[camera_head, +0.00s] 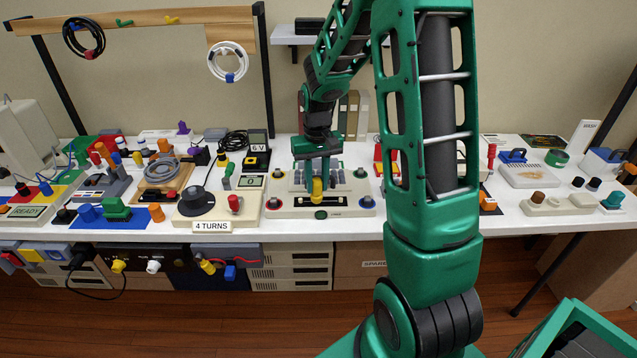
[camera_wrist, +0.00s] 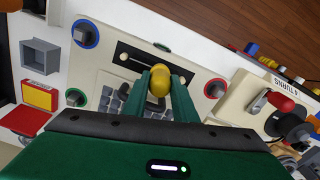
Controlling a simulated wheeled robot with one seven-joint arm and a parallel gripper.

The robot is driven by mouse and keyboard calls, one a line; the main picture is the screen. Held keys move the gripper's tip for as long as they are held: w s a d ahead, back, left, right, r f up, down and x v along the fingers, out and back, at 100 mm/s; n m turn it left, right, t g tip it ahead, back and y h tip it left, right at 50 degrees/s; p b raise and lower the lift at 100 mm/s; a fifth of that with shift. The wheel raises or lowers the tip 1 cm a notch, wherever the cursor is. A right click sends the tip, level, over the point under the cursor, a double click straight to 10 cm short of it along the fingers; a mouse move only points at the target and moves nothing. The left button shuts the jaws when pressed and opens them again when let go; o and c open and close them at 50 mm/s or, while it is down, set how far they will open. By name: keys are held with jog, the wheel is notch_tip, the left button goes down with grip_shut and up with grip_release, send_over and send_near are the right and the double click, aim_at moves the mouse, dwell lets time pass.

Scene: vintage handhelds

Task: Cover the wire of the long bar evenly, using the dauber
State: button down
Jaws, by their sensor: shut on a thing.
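My gripper (camera_head: 318,172) points down over a cream console (camera_head: 283,206) in the middle of the table. In the wrist view my gripper's green fingers (camera_wrist: 161,84) are shut on a yellow rounded knob (camera_wrist: 160,74). The yellow knob (camera_head: 317,190) stands at a dark slot (camera_wrist: 128,52) in the console's face; whether it is fixed there I cannot tell. Knobs with coloured rings sit around the console's corners. I cannot make out for sure a long bar with wire or a dauber; my fingers and arm hide part of the console.
A cream box marked 4 TURNS (camera_head: 212,226) with a black dial and red knob stands left of the console. A tan coil board (camera_head: 166,180) is farther left. A cream holder (camera_head: 553,208) with several knobs is at right. My arm hides the table right of centre.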

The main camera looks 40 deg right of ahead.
jog(key=shift+w+a, duration=0.55)
jog(key=shift+a, duration=0.3)
jog(key=shift+d, duration=0.1)
jog(key=shift+s+d, duration=0.45)
jog(key=shift+d, duration=0.2)
jog(key=shift+s+d, duration=0.45)
jog(key=shift+d, duration=0.15)
jog(key=shift+s+d, duration=0.5)
jog(key=shift+d, duration=0.2)
jog(key=shift+s+d, duration=0.45)
jog(key=shift+d, duration=0.25)
jog(key=shift+f, duration=0.1)
jog(key=shift+w+a, duration=0.5)
jog(key=shift+a, duration=0.25)
jog(key=shift+w+a, duration=0.45)
jog(key=shift+a, duration=0.25)
